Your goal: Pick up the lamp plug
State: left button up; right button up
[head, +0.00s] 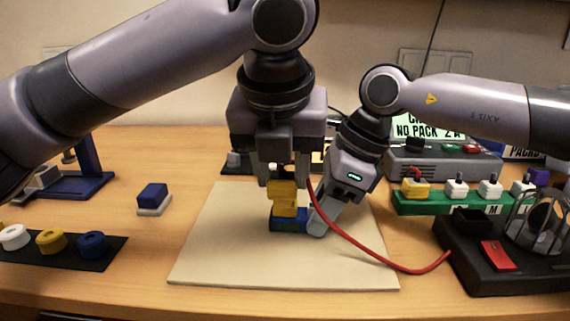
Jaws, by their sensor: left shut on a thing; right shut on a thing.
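My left gripper (285,180) points straight down over the mat, shut on the upper part of a yellow block (284,200). The yellow block sits upright on a blue block (289,224) on the mat. My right gripper (310,222) comes in from the right, low and tilted, shut on the blue block. A red cable (365,248) runs from beside the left gripper's right finger to a dark box at the right. Its upper end is partly hidden by the grippers. No part is clearly marked as the lamp plug, so I cannot tell which one it is.
A pale mat (225,255) lies under both grippers. A green rack (440,205) with yellow and white plugs and a dark box (500,275) stand right. A blue-and-white block (153,198) and a black strip (85,262) with coloured rings lie left. The mat's front is clear.

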pick_arm(q)
jog(key=s+r, duration=0.1)
jog(key=s, duration=1.3)
jog(key=shift+s+a+r, duration=0.2)
jog(key=shift+s+a, duration=0.05)
jog(key=shift+a, duration=0.15)
pick_arm(e)
jog(key=o, duration=1.2)
